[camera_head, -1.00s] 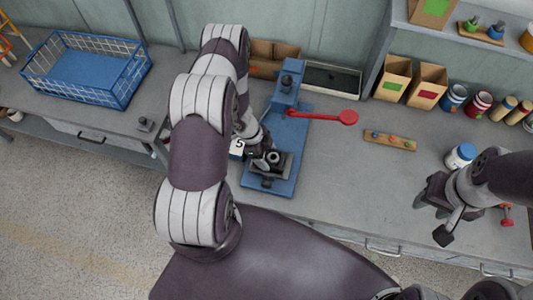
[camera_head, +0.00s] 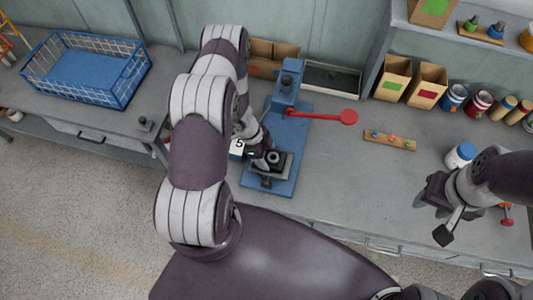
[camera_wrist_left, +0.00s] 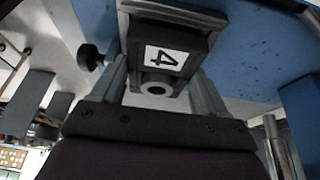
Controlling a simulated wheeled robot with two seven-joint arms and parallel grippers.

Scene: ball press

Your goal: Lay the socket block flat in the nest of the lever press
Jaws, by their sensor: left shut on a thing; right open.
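The socket block (camera_wrist_left: 165,55) is dark, with a white "4" label and a round socket ring facing the left wrist camera. My left gripper (camera_wrist_left: 160,88) is shut on it, with a finger on each side. In the head view the block (camera_head: 273,158) is at the dark nest (camera_head: 287,168) on the blue lever press (camera_head: 284,90). I cannot tell whether it is fully seated or flat, as the gripper and arm hide part of it. The press's red lever (camera_head: 325,116) points right. My right gripper (camera_head: 440,215) is open and empty at the right.
A wooden strip with coloured pegs (camera_head: 390,140) lies right of the press. A white jar with a blue lid (camera_head: 460,156) stands near my right gripper. Cardboard boxes (camera_head: 427,86) and tins stand at the back right. A blue wire basket (camera_head: 88,68) is on the left bench.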

